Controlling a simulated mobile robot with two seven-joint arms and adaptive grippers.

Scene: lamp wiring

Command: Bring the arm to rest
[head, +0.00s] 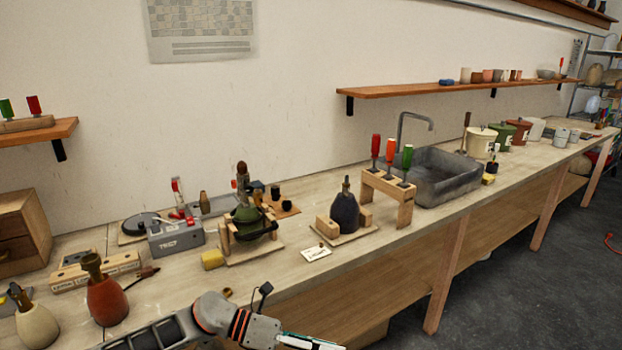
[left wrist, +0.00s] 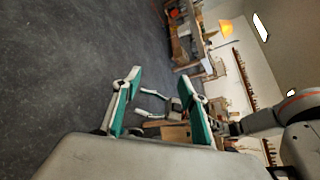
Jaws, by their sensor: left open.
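My left arm comes in along the bottom of the head view, in front of the bench. My left gripper (head: 312,342) is at the bottom edge there, partly cut off, with a pale and teal finger showing. In the left wrist view my left gripper (left wrist: 158,84) is open, its two teal-padded fingers wide apart with nothing held between them. Beyond them are small pale finger-like parts (left wrist: 152,105), perhaps of my right gripper; their opening is unclear. My right arm does not show in the head view.
The workbench (head: 290,278) carries a green vase in a wooden cradle (head: 248,222), a dark vase (head: 345,212), a red vase (head: 106,297), a grey box (head: 176,236) and a screwdriver rack (head: 387,187). A sink (head: 440,178) is behind. Grey floor (left wrist: 70,60) is open in the left wrist view.

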